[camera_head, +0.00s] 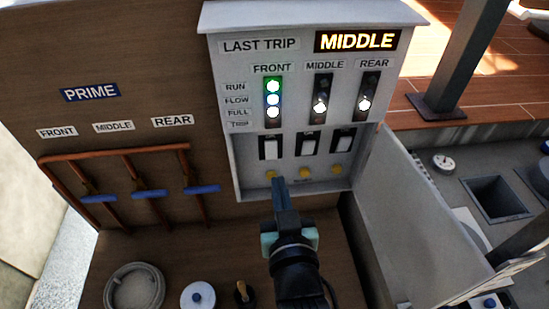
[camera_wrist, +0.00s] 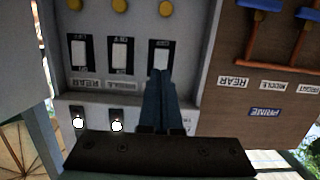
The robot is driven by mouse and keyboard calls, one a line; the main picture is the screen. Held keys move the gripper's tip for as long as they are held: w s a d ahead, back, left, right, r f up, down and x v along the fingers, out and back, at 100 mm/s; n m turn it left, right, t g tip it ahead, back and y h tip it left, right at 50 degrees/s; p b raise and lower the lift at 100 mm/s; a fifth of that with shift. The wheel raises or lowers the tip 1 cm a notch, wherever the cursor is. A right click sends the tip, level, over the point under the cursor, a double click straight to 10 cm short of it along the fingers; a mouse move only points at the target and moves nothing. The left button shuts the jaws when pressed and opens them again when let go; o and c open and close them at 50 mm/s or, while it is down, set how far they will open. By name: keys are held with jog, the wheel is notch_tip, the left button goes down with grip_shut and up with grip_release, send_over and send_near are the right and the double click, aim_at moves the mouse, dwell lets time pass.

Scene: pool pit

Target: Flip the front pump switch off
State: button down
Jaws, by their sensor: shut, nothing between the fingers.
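The front pump switch (camera_head: 269,148) is a white rocker in a black frame, the leftmost of three in the grey panel's recess in the head view. In the wrist view, which shows the panel upside down, the same switch (camera_wrist: 161,55) is the rightmost. My gripper (camera_head: 279,182) is shut and empty, its tips appearing just below the front switch in the head view. In the wrist view the closed fingers (camera_wrist: 160,74) overlap the switch's label-side end. I cannot tell whether they touch it. The front column of lights (camera_head: 273,99) has several lit under a green glow.
The middle switch (camera_head: 309,143) and rear switch (camera_head: 343,140) sit close to the right. Yellow buttons (camera_head: 305,172) line up below. An open panel door (camera_head: 412,205) stands right of the recess. Blue-handled prime levers (camera_head: 150,194) are at the left.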

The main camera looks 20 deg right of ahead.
aim_at(273, 156)
jog(key=shift+p+x, duration=0.9)
jog(key=shift+x, duration=2.6)
jog(key=shift+f, duration=0.1)
